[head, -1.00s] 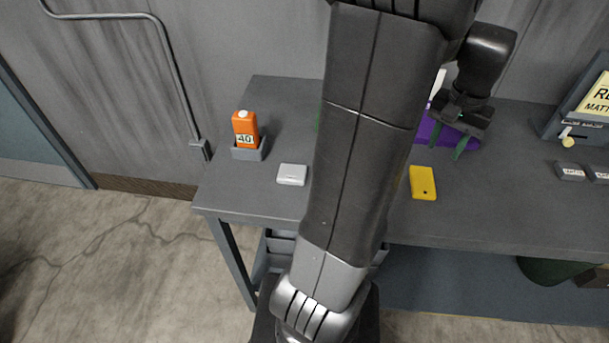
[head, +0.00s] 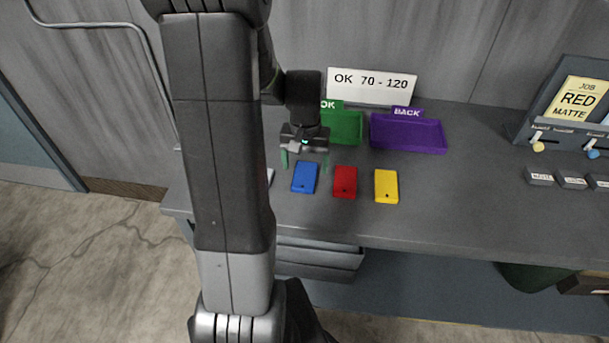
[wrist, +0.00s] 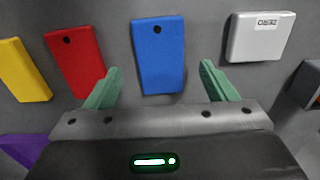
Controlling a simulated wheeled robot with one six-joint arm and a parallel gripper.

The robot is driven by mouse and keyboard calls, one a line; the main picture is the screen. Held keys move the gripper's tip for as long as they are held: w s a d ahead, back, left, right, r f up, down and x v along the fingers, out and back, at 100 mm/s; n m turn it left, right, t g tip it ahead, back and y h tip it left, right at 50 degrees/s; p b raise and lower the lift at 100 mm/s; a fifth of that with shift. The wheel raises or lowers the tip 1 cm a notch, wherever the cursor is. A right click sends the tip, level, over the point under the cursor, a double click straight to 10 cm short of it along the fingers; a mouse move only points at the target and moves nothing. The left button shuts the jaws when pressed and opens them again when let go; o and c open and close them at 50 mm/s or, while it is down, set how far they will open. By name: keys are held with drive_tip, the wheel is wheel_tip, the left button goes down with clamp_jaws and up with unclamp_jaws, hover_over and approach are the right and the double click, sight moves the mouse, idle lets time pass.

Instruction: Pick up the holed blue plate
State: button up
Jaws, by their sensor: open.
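The holed blue plate (head: 304,177) lies flat on the grey bench, left of a red plate (head: 345,182) and a yellow plate (head: 386,186). In the wrist view the blue plate (wrist: 158,58) lies ahead of and between my fingertips, with its dark hole at the top. My gripper (head: 305,163) is open and empty, with green fingers. It hangs above and just behind the blue plate. In the wrist view my gripper's fingers (wrist: 159,80) stand apart on either side of the plate's near end, and no contact can be made out.
A green OK tray (head: 345,127) and a purple BACK tray (head: 407,133) stand behind the plates. A white ZERO block (wrist: 258,38) lies beside the blue plate. A sign reading OK 70 - 120 (head: 372,86) stands at the back. A job stand (head: 570,105) is at right.

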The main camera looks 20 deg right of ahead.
sight(305, 174)
drive_tip(key=shift+f, duration=1.55)
drive_tip(key=c, duration=1.2)
